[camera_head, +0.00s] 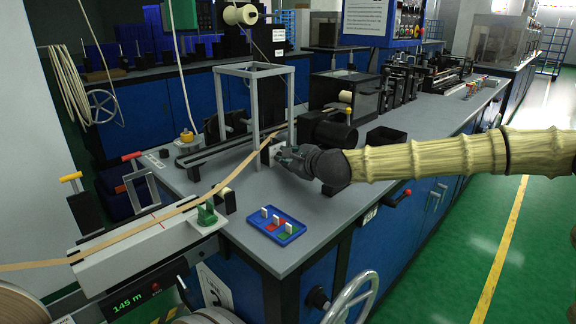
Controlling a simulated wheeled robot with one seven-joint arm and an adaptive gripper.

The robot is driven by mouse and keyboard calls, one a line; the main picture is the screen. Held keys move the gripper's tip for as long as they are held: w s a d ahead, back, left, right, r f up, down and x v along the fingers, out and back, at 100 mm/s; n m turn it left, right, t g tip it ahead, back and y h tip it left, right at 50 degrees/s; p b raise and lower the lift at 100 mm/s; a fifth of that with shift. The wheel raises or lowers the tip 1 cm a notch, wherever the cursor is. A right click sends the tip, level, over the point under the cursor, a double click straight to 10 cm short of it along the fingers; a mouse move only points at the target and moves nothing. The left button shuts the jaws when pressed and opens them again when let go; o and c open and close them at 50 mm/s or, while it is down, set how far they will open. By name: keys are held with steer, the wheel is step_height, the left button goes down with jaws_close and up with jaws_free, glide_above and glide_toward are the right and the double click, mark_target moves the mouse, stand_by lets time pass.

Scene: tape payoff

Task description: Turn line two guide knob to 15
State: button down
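My gripper (280,156) is at the middle of the frame, at the front of the grey frame stand on the bench. Its dark fingers point left and reach a small light plate (268,154) at the foot of the stand. The guide knob and any scale on it are not clear; the gripper seems to cover that spot. I cannot tell whether the fingers are open, shut, or touching a knob.
A tan tape (190,203) runs past the stand to a white table with a 145 m display (135,300). A blue tray (278,226) with small tags lies at the bench (320,215) corner. A black motor (325,128) stands behind my gripper. The green floor at right is clear.

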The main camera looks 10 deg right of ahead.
steer(key=shift+f+n+t+h+b, duration=0.15)
steer(key=shift+n+t+h+b, duration=0.25)
steer(key=shift+n+t+b, duration=0.5)
steer(key=shift+n, duration=0.4)
steer(key=c, duration=1.3)
jaws_free()
steer(key=shift+s, duration=0.2)
steer(key=shift+v, duration=3.85)
steer(key=shift+r, duration=0.2)
steer(key=shift+r, duration=0.15)
